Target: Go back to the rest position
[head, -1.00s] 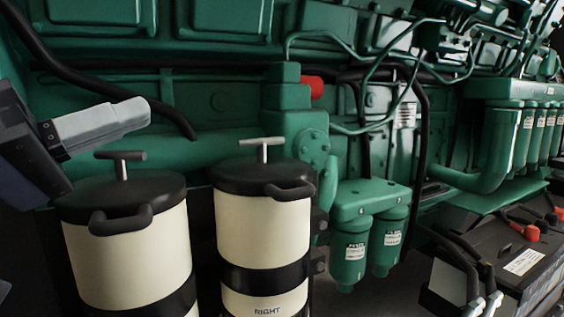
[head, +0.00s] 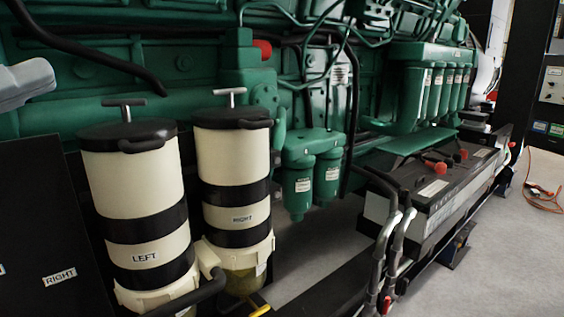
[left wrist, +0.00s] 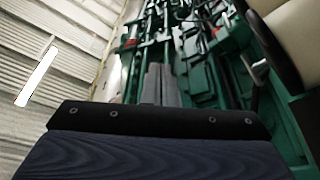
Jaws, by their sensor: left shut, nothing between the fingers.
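My left gripper (head: 26,84) shows at the left edge of the head view, its light grey fingers together with nothing between them. It is apart from the two cream canisters and to the left of them. In the left wrist view the grey fingers (left wrist: 158,86) lie side by side, shut and empty, with green engine parts behind. My right gripper is in no view.
The left canister (head: 136,195) and right canister (head: 232,165) stand before the green engine (head: 190,65), with T-handles on top. A dark panel (head: 40,215) is at lower left. A battery (head: 440,190) sits at right.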

